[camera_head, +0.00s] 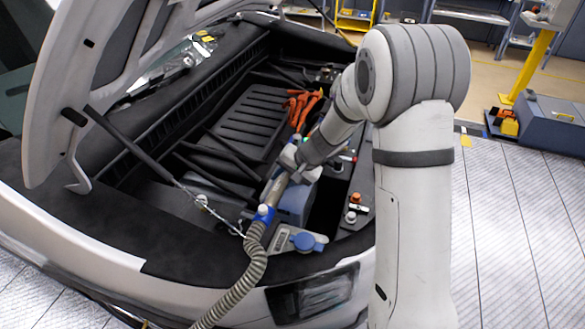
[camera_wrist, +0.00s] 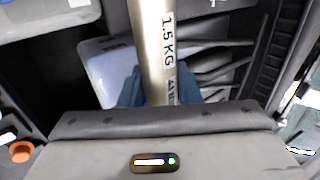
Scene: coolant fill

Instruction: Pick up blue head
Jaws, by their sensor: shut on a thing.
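The blue head shows in the head view as a blue collar (camera_head: 264,213) joining a metallic tube to a grey ribbed hose (camera_head: 250,262). My gripper (camera_head: 284,170) is shut on the tube above the collar, over the open engine bay. In the wrist view, the metallic tube (camera_wrist: 155,45), printed "1.5 KG", runs between the blue fingers of my gripper (camera_wrist: 160,92). The tube's far end and its contact with the fingers are partly hidden by my gripper's body.
A reservoir with a blue cap (camera_head: 304,241) sits at the front of the bay. Orange cables (camera_head: 301,104) lie deeper inside. The raised hood (camera_head: 75,85) and its strut (camera_head: 135,150) stand left. The floor at right (camera_head: 510,230) is clear.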

